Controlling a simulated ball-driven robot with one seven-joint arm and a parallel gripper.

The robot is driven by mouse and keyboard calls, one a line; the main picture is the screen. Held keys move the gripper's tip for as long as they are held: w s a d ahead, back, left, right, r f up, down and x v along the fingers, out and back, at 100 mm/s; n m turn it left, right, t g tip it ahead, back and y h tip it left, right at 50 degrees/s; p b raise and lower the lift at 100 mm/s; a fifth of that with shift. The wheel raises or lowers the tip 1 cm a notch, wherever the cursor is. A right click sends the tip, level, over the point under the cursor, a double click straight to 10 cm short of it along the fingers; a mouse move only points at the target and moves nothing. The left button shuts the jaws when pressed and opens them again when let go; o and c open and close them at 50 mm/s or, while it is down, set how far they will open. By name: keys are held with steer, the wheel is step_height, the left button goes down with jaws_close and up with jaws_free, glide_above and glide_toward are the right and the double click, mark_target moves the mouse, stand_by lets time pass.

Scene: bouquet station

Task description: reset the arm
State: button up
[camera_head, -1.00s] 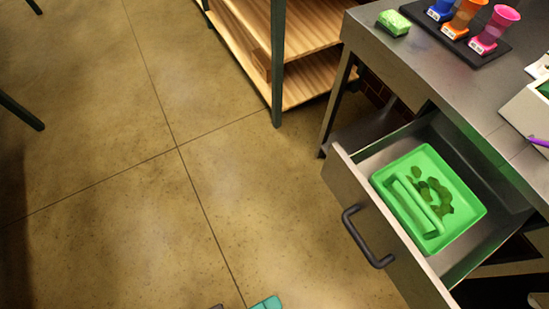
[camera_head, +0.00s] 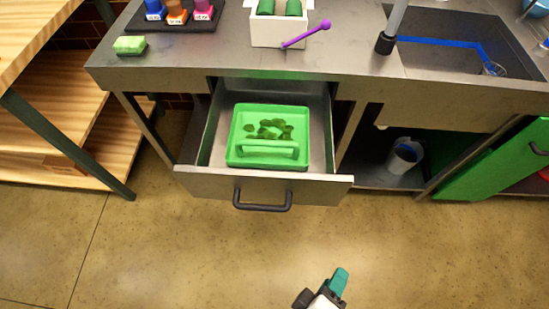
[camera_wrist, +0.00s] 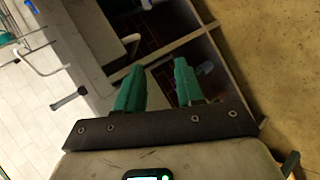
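My gripper (camera_head: 325,290) shows at the bottom of the head view, over the bare floor and in front of the open drawer. In the wrist view my gripper (camera_wrist: 159,88) has two teal fingers standing apart with nothing between them. The open drawer (camera_head: 205,183) has a dark handle. It holds a green tray (camera_head: 235,150) with a handle bar and several dark green leaves in it. My gripper is apart from the drawer and the tray.
A steel counter (camera_head: 200,58) carries a green sponge (camera_head: 129,45), several coloured cups on a dark mat, a white box (camera_head: 279,34) and a purple tool (camera_head: 306,34). A sink is at right. A bucket (camera_head: 404,156) stands beneath. A wooden shelf (camera_head: 60,110) is at left. The front floor is clear.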

steer(key=d+m+g+y+p, duration=0.2)
steer(key=d+m+g+y, duration=0.4)
steer(key=d, duration=0.9)
steer(key=shift+s+d+m+g+y+p, duration=0.35)
steer(key=shift+m+g, duration=0.65)
steer(key=shift+m, duration=1.1)
